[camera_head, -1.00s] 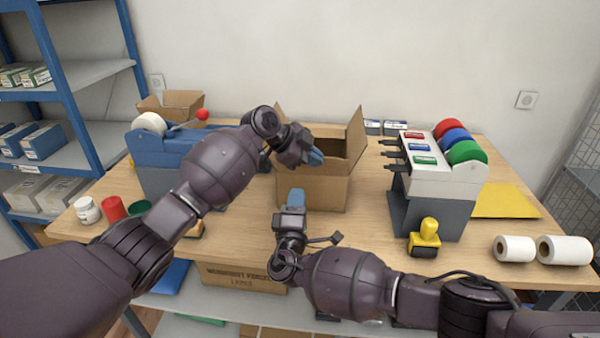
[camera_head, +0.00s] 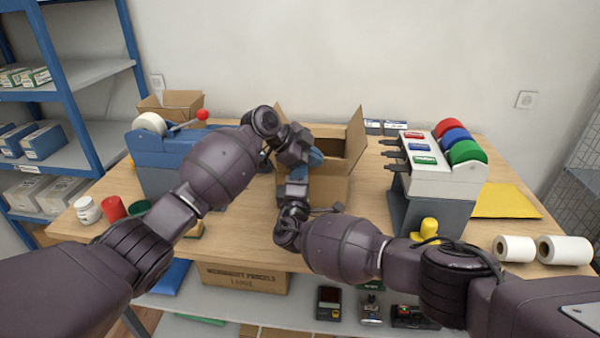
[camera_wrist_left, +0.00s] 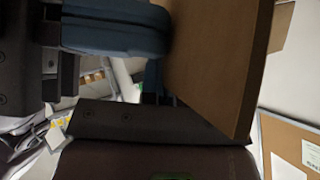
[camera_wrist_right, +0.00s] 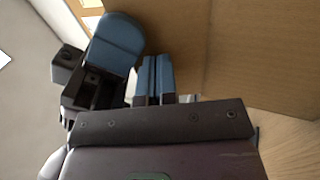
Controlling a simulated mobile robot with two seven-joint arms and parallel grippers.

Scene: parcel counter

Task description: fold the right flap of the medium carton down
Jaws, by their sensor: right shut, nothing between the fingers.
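The medium carton (camera_head: 330,190) stands open on the table in the head view. Its right flap (camera_head: 356,132) stands up, leaning slightly outward; its left flap (camera_head: 281,122) is also up and partly hidden by my left arm. My left gripper (camera_head: 315,157) is at the carton's near side, over the opening's front edge; its fingers are too covered to judge. My right gripper (camera_head: 298,172) is shut and empty, just below it, in front of the carton's near face. In the right wrist view its blue fingers (camera_wrist_right: 157,78) are together beside a brown cardboard panel (camera_wrist_right: 210,50).
A blue tape dispenser (camera_head: 160,160) and a smaller open carton (camera_head: 172,104) stand at left. A grey-white dispenser with coloured rolls (camera_head: 440,180) stands to the right, with a yellow-handled stamp (camera_head: 429,228) before it. White rolls (camera_head: 540,249) lie at the right edge.

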